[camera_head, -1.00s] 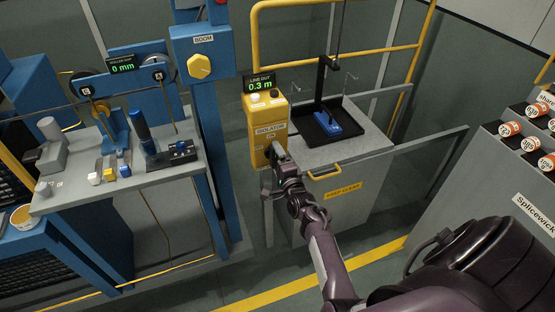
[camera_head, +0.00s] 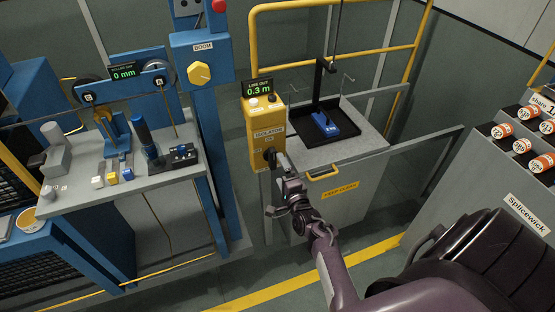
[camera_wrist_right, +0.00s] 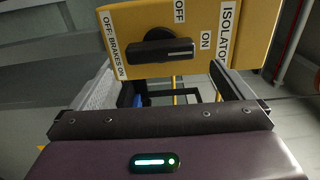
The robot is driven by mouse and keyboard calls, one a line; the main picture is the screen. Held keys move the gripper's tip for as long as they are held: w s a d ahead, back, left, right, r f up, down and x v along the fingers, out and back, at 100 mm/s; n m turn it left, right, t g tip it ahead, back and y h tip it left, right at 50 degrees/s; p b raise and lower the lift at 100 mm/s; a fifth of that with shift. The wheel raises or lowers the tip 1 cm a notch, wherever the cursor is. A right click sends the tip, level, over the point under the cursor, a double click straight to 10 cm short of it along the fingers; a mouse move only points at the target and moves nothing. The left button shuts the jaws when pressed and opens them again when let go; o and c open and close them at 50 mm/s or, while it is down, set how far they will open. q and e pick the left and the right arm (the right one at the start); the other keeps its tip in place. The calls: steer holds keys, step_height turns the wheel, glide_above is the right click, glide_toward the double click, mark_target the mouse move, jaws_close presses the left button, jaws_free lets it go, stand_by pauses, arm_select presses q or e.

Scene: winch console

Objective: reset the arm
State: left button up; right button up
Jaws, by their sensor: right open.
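My right gripper (camera_head: 277,186) is open and empty, just in front of and below the yellow isolator box (camera_head: 262,118). The box's black rotary handle (camera_head: 270,155) also shows in the right wrist view (camera_wrist_right: 162,51), beyond the spread fingers (camera_wrist_right: 160,82) and apart from them. There the handle's bar lies roughly level in the picture, between the labels "OFF: BRAKES ON", "OFF" and "ON". Which label it points to I cannot tell for certain. My left gripper is not in view.
A grey cabinet (camera_head: 335,215) with a black tray (camera_head: 347,128) holding a blue block stands right of the box. A blue console (camera_head: 212,150) and a grey bench (camera_head: 75,192) are at left. The Splicewick rack (camera_head: 490,190) is at right. Yellow rails (camera_head: 330,85) stand behind.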

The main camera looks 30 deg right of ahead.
steer(key=v, duration=0.2)
steer(key=shift+s+a+p, duration=0.1)
steer(key=shift+s+p, duration=0.2)
steer(key=shift+p, duration=0.05)
